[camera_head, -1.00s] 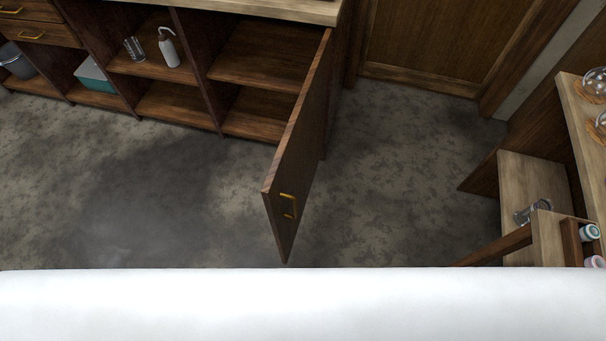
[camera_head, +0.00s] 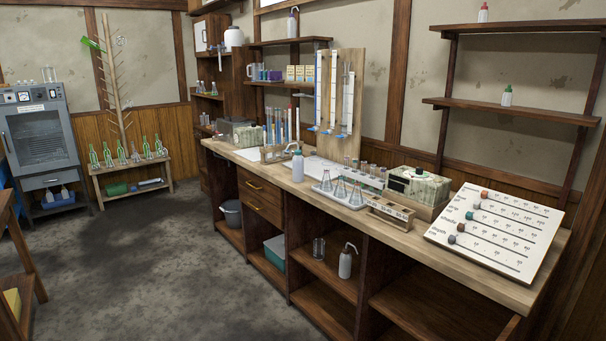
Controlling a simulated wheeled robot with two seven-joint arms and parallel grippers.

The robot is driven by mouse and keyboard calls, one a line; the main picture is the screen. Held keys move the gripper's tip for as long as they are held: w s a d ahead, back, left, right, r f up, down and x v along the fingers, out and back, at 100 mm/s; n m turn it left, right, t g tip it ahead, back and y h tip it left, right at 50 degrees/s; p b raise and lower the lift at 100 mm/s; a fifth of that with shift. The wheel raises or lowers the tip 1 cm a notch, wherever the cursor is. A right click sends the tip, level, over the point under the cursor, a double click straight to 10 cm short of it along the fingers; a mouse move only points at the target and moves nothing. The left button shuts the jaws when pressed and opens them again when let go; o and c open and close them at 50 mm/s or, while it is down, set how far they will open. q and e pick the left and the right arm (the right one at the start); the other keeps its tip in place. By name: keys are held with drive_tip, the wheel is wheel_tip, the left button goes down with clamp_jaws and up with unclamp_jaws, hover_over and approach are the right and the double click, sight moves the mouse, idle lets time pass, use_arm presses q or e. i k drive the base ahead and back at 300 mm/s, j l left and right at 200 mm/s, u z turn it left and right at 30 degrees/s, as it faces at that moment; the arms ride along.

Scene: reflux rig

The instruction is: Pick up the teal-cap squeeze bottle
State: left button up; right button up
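A small white bottle with a green or teal cap (camera_head: 506,96) stands upright on the lower wall shelf at the right. A pale squeeze bottle (camera_head: 298,166) stands upright on the long counter; its cap looks bluish-grey, and I cannot tell whether it is teal. A white wash bottle with a bent spout (camera_head: 345,262) stands in the open cabinet under the counter. A red-capped white bottle (camera_head: 483,13) stands on the upper wall shelf. Neither of my grippers shows.
The wooden counter (camera_head: 228,151) holds a tray of flasks (camera_head: 340,192), racks and a slanted white board (camera_head: 495,233) with coloured knobs. A glass oven (camera_head: 42,140) and green bottles on a low bench (camera_head: 128,167) are at the back left. The floor (camera_head: 150,260) is clear at left centre.

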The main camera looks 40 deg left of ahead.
sight(298, 159)
drive_tip(key=i+j+z, duration=0.15)
drive_tip(key=j, duration=0.65)
drive_tip(key=i+j+z, duration=0.15)
drive_tip(key=j, duration=0.7)
drive_tip(key=j+z, duration=0.15)
drive_tip(key=j, duration=0.7)
